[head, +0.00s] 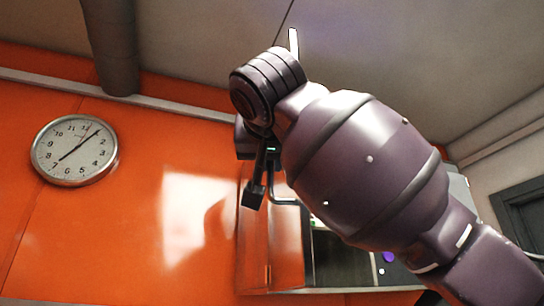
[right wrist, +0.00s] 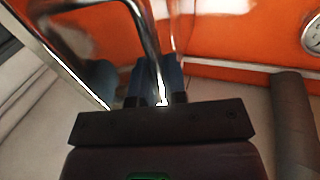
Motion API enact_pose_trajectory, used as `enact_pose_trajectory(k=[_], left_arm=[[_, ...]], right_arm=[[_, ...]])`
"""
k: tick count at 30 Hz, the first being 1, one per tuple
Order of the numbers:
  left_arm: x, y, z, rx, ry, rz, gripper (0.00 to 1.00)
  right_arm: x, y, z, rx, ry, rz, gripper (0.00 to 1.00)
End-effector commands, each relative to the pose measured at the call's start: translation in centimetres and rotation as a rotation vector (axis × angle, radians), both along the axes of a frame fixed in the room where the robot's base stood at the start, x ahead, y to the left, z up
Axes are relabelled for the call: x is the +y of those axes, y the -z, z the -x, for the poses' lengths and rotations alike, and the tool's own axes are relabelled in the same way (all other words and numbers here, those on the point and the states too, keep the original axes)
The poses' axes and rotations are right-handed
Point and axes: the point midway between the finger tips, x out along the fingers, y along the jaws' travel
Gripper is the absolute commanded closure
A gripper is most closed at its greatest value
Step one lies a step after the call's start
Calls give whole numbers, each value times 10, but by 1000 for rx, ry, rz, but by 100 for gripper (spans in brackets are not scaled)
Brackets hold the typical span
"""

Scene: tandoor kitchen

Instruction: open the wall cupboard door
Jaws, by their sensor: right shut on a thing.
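The wall cupboard (head: 345,265) hangs on the orange wall, partly hidden behind my right arm. Its orange door (head: 285,245) stands open, swung out at the left side, and part of the dark inside shows. My right gripper (head: 255,190) is at the door's upper part, shut on the door's bar handle (head: 287,201). In the right wrist view the shiny handle (right wrist: 145,25) runs down between the two fingers of the gripper (right wrist: 157,88). The exact contact is dark and partly hidden. My left gripper is not in view.
A round wall clock (head: 75,150) hangs on the orange wall at the left. A grey pipe (head: 110,50) comes down from the ceiling above it. A dark frame (head: 520,215) is at the far right. The wall between clock and door is clear.

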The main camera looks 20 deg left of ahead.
Motion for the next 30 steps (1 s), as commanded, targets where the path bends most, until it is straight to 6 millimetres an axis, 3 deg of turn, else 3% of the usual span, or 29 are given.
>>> enact_pose_trajectory(k=[3,4,8,20,30], left_arm=[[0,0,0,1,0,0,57],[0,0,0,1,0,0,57],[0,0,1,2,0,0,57],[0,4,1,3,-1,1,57],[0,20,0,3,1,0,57]], right_arm=[[0,0,0,-2,1,3,100],[0,0,0,-2,1,3,85],[0,0,0,-1,1,2,65],[-2,0,7,-1,0,0,64],[-18,2,61,-2,-1,0,64]])
